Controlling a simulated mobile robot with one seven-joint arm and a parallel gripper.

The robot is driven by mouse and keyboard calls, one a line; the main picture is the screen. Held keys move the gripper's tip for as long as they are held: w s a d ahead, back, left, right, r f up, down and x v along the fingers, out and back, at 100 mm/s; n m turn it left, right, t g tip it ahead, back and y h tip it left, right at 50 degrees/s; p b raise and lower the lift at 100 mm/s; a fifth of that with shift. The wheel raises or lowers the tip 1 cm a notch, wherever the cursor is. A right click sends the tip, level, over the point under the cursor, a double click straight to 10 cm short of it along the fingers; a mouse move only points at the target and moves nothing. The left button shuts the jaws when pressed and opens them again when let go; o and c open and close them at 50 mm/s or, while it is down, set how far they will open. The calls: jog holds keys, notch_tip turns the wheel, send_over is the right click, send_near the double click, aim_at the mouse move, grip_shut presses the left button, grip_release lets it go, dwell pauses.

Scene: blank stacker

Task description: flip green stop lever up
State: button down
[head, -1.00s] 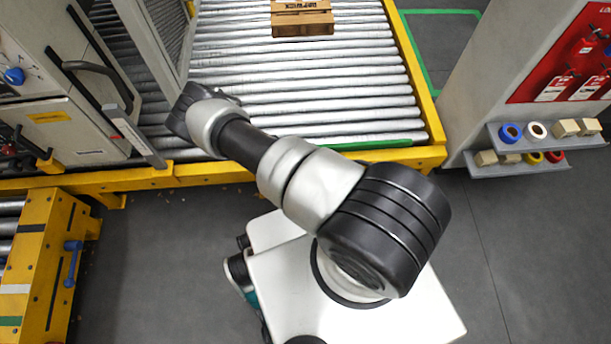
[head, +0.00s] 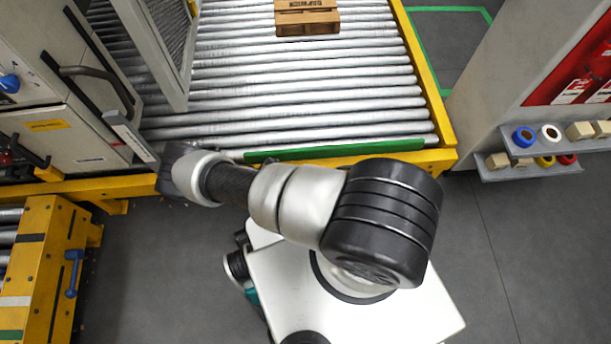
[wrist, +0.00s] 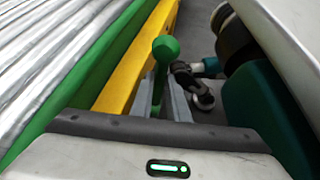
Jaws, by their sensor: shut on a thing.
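The green stop lever (wrist: 165,52) shows in the wrist view as a round green knob on a short green stem. It is beside the yellow conveyor rail (wrist: 137,62). My gripper (wrist: 161,94) is shut on its stem, with the two grey fingers on either side and the knob beyond the fingertips. The lever's pivot is hidden, and I cannot tell its exact tilt. A long green bar (head: 340,148) lies along the near end of the rollers. In the head view my wrist is at the conveyor's near edge, and it hides the fingers and the lever.
A wooden pallet (head: 307,18) sits far back on the roller conveyor (head: 300,95). A grey machine (head: 60,120) with an open door stands left. A yellow stand with a blue lever (head: 73,272) is lower left. Shelves (head: 545,145) with rings and blocks are right.

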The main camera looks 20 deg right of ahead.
jog(key=shift+w, duration=0.1)
jog(key=c, duration=1.7)
grip_release()
jog(key=p+v, duration=0.1)
jog(key=v, duration=1.6)
jog(key=shift+a+r+p, duration=0.1)
jog(key=shift+a+p, duration=0.1)
jog(key=shift+p, duration=0.2)
